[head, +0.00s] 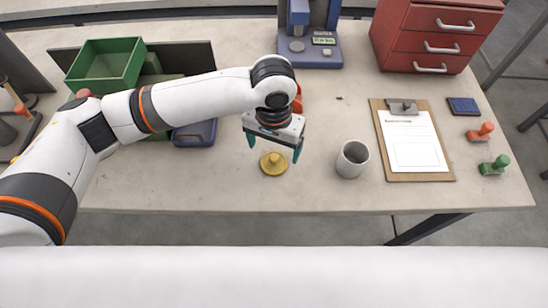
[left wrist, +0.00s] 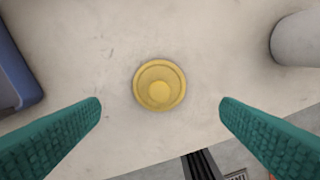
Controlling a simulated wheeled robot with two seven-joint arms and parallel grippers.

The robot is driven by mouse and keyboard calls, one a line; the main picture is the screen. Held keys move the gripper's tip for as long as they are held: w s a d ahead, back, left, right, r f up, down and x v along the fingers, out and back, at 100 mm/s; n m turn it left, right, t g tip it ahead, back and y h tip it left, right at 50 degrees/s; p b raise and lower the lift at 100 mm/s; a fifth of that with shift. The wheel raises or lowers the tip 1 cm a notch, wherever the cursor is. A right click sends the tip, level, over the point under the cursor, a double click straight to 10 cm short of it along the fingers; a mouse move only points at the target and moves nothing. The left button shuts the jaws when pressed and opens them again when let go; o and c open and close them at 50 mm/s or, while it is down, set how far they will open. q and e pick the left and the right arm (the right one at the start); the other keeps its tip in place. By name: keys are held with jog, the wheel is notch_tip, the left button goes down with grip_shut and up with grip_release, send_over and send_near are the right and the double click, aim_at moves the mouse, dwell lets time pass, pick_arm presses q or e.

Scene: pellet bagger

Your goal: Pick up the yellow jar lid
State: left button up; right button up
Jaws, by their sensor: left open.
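My right gripper is not in view.
A grey cup (head: 352,160) stands right of the lid. A blue tray (head: 195,133) lies to the left. A clipboard (head: 413,142) and stamps (head: 487,132) are farther right. The table's front edge (head: 300,211) is near. Bare table surrounds the lid.

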aim_at(274, 157)
pick_arm(q)
jog(key=shift+w+f+p, duration=0.15)
jog(key=shift+f+p, duration=0.05)
jog(key=shift+f, duration=1.2)
jog(key=shift+w+f+p, duration=0.1)
jog(key=shift+f+p, duration=0.1)
jog(key=shift+f, duration=1.15)
jog(key=c, duration=1)
